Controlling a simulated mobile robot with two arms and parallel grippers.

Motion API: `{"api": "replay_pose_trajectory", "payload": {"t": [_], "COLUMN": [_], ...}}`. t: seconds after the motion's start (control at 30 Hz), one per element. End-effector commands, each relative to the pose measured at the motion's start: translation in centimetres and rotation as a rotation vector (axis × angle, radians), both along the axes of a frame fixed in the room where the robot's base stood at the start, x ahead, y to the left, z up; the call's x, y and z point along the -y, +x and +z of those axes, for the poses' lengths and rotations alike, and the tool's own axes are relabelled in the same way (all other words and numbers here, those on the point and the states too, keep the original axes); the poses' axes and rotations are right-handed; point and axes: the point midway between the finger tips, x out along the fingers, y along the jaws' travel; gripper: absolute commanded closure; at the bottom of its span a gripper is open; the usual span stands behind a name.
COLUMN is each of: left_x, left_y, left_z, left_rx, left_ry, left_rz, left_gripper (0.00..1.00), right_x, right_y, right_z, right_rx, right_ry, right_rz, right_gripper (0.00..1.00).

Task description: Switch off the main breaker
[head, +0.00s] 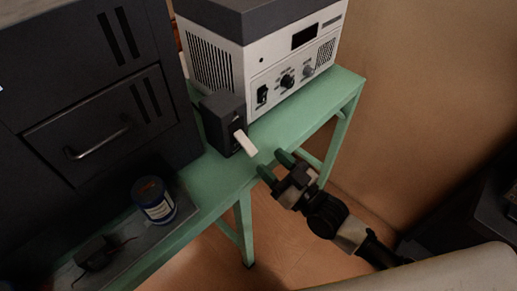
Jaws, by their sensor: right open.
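The breaker (223,120) is a small dark box on the green table, with a white lever (246,143) sticking out of its front and slanting down to the right. My right gripper (275,166) is just right of and below the lever's end, near the table's front edge. Its two green-tipped fingers are apart with nothing between them, and it appears not to touch the lever. My left gripper is not in this view.
A white and grey power unit (270,70) with knobs stands behind the breaker. A dark cabinet (85,90) with a handle is at left. A blue and white can (154,201) stands on a tray (125,240). The green table (300,112) has bare surface along its front right.

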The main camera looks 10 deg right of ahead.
Motion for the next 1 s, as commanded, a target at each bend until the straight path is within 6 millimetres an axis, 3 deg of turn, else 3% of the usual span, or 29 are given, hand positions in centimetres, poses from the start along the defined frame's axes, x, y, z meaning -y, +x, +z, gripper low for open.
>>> {"api": "replay_pose_trajectory", "payload": {"t": [0.23,0.83,0.93,1.0], "left_x": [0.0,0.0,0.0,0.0], "left_y": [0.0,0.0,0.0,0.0], "left_z": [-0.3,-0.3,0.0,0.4], "left_rx": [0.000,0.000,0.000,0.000], "left_ry": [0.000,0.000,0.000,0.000], "left_rz": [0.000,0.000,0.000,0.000], "left_gripper": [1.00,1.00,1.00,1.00], "right_x": [1.5,1.7,2.2,3.2], "right_y": [-2.1,-2.1,-1.5,-0.8], "right_z": [-0.6,-0.9,-2.8,-5.7], "right_rx": [0.000,-0.005,-0.046,-0.109], "right_ry": [-0.001,-0.004,-0.035,-0.082], "right_rz": [0.000,-0.003,-0.030,-0.070], "right_gripper": [0.49,0.49,0.49,0.49]}}
